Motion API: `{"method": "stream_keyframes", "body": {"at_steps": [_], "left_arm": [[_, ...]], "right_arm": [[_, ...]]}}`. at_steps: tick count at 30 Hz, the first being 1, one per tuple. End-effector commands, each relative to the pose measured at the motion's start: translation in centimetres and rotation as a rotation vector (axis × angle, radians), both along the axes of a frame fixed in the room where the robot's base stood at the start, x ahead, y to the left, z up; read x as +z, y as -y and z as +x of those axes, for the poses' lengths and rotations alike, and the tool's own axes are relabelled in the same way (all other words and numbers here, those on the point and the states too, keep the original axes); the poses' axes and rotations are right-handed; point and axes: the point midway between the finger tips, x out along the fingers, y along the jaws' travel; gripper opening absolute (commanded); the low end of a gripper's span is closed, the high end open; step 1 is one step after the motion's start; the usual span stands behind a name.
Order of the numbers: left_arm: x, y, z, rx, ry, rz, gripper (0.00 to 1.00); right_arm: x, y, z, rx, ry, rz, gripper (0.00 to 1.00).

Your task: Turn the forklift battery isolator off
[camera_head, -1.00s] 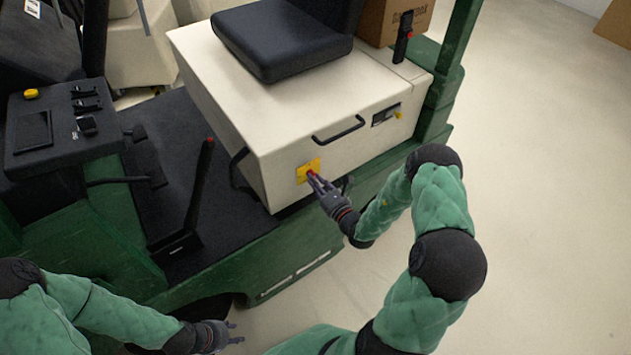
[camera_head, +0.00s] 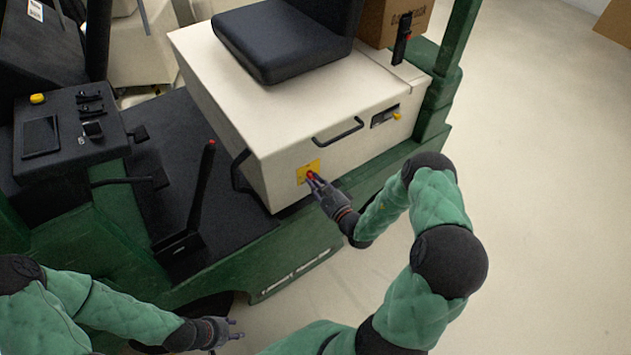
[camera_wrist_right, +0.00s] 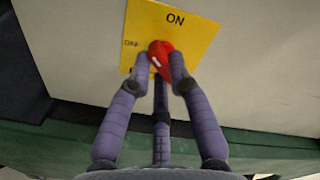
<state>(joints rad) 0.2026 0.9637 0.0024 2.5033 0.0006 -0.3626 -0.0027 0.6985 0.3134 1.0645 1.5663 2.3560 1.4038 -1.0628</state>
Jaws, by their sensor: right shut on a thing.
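The battery isolator is a red knob (camera_wrist_right: 160,57) on a yellow plate (camera_head: 307,171) low on the forklift's cream seat box. In the right wrist view the yellow plate (camera_wrist_right: 196,38) reads "ON" at the top and "OFF" at its left. My right gripper (camera_head: 315,180) is at the plate, with its fingers closed around the red knob. In the right wrist view the fingers (camera_wrist_right: 158,70) touch the knob from both sides, and the knob looks tilted. My left gripper (camera_head: 232,334) hangs low at the bottom, away from the forklift panel, with its fingers apart and empty.
The seat box (camera_head: 265,120) carries a black handle (camera_head: 338,131) and a black seat (camera_head: 285,42). A lever with a red tip (camera_head: 197,195) stands on the forklift's floor at left. A cardboard box (camera_head: 385,22) sits behind. The floor at right (camera_head: 540,200) is clear.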

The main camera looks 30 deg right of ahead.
Motion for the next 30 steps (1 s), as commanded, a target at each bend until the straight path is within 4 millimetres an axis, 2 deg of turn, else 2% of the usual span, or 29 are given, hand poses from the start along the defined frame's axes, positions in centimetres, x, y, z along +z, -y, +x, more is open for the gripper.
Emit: {"method": "stream_keyframes", "body": {"at_steps": [18,30], "left_arm": [[0.62,0.00,-0.01,0.000,0.000,0.000,0.40],[0.69,0.00,0.00,0.000,0.000,0.000,0.40]], "right_arm": [[-0.20,0.13,-0.04,0.000,0.040,-0.539,0.00],[-0.25,0.20,-0.04,0.001,0.053,-0.708,0.00]]}}
